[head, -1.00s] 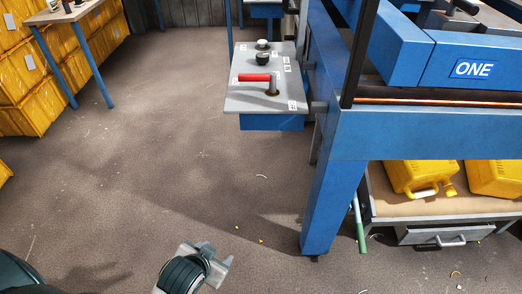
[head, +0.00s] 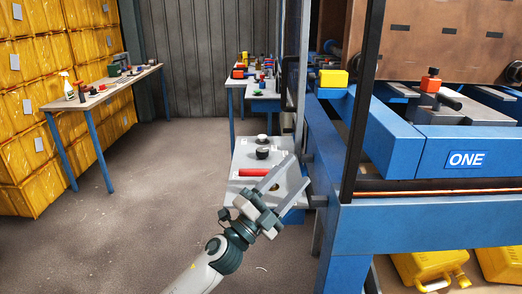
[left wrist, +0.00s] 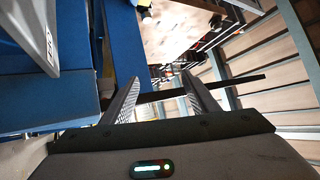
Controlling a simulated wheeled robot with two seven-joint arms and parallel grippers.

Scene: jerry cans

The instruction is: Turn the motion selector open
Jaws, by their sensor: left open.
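A small grey control panel (head: 243,153) is fixed to the left side of the blue machine frame. It carries a red-handled lever (head: 254,172) nearest me, a black knob (head: 263,152) behind it, and a smaller control (head: 262,138) at the far end. The labels are too small to read, so I cannot tell which is the motion selector. My right gripper is out of view.
The blue machine frame (head: 410,235) marked ONE fills the right side, with a dark upright post (head: 362,100) beside the panel. The floor (head: 150,190) left of the panel is clear.

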